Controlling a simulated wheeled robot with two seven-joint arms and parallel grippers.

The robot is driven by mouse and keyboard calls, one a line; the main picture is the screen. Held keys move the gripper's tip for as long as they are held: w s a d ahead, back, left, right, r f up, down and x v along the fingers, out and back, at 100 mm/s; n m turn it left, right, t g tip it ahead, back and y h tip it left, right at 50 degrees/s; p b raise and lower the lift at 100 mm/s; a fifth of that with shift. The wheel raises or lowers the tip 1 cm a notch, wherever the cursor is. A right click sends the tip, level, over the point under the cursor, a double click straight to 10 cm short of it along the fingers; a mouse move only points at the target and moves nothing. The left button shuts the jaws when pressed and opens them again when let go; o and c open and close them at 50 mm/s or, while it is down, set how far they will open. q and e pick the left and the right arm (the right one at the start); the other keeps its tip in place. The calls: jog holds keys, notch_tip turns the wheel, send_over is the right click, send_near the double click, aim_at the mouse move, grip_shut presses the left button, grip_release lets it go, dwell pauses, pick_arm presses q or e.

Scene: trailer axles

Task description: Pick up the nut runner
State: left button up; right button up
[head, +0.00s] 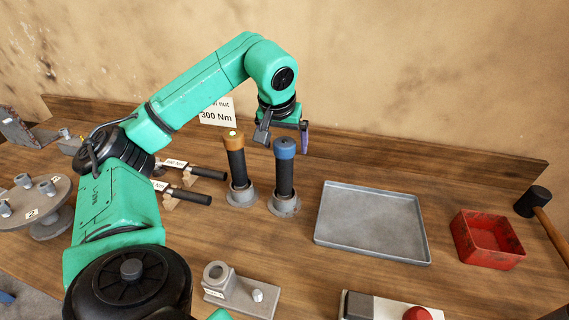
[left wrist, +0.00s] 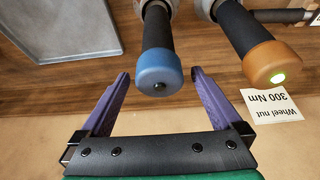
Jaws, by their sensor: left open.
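Two upright dark-handled tools that look like nut runners stand in grey round holders on the bench. One has a blue cap (head: 285,148) and the other an orange cap (head: 233,142), to its left. My left gripper (head: 283,138) is open and empty, high at the blue-capped tool's top. In the left wrist view, the blue cap (left wrist: 159,75) lies between the spread purple fingertips (left wrist: 160,76); contact cannot be told. The orange cap (left wrist: 269,63) is outside the fingers, to the right, with a small green light. My right gripper is out of view.
A sign (head: 216,114) reading "300 Nm" stands behind the tools. Two dark-handled wrenches (head: 190,195) lie left. An empty grey tray (head: 372,222), red bin (head: 487,238) and mallet (head: 533,202) are right. A grey metal fixture (head: 238,288) sits in front.

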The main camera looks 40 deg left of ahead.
aim_at(284, 176)
pick_arm(q)
jog(key=shift+p+x, duration=0.3)
jog(key=shift+x, duration=1.55)
jog(key=shift+s+d, duration=0.1)
jog(key=shift+s, duration=0.05)
grip_shut()
